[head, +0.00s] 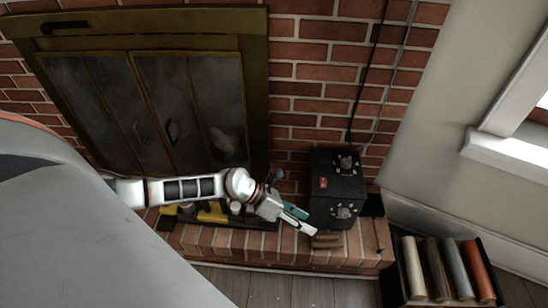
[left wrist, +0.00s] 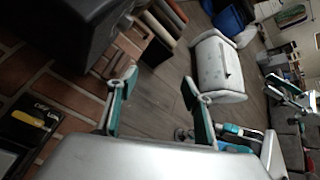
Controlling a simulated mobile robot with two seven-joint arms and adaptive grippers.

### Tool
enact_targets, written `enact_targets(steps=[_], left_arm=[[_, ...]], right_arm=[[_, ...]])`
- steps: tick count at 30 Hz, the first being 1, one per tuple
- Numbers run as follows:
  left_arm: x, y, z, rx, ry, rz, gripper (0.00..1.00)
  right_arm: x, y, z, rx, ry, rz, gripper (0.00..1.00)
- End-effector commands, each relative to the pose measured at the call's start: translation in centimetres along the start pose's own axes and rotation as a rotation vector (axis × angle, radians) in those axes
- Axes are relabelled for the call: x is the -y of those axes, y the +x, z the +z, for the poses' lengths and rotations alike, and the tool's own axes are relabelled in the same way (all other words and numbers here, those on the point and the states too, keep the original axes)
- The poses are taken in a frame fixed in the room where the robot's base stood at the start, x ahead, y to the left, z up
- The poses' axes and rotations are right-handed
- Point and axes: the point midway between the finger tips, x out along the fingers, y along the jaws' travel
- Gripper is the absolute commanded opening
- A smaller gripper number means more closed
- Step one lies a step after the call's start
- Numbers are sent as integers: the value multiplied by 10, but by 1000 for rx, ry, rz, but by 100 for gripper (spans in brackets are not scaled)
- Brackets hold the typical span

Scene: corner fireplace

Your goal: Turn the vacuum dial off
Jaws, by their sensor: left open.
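A black box (head: 322,205) stands on the brick hearth near the wall. One round metal dial (head: 345,162) is on its upper face and another dial (head: 343,212) is on its front; labels are too small to read, so I cannot tell which is the vacuum dial. My left gripper (head: 309,223) is open and empty, just left of the box's lower front. In the left wrist view, the gripper's fingers (left wrist: 160,78) are spread apart, and the dark box (left wrist: 65,35) fills the upper left. No dial is clear there. White and teal parts (left wrist: 238,135) there may be my right arm.
A crate of rolls or logs (head: 399,290) stands on the floor at right. A black tray with yellow-handled tools (head: 212,213) lies on the hearth (head: 225,245) under my left arm. A brass-framed fireplace (head: 190,100) is behind. Cords hang above the box.

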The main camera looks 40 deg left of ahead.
Motion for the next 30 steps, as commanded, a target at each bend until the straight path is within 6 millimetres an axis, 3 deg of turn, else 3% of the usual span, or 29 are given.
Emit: enact_targets(steps=[1,3,6,10,15,23,30], left_arm=[[-38,-5,-25,-96,96,42,50],[-78,-20,-42,-216,228,91,50],[-128,-47,-59,-358,366,151,50],[-169,-76,-69,-479,467,201,50],[-187,-83,-74,-530,506,220,50],[-199,-49,-94,-530,503,217,50],[-208,-27,-102,-527,503,219,50]], right_arm=[[5,3,15,21,4,-8,35],[6,4,19,25,5,-11,35],[7,5,22,29,4,-14,35],[8,6,22,29,3,-15,35],[9,7,21,25,6,-18,35],[20,9,24,17,36,-37,35],[25,12,4,-27,64,-45,35]])
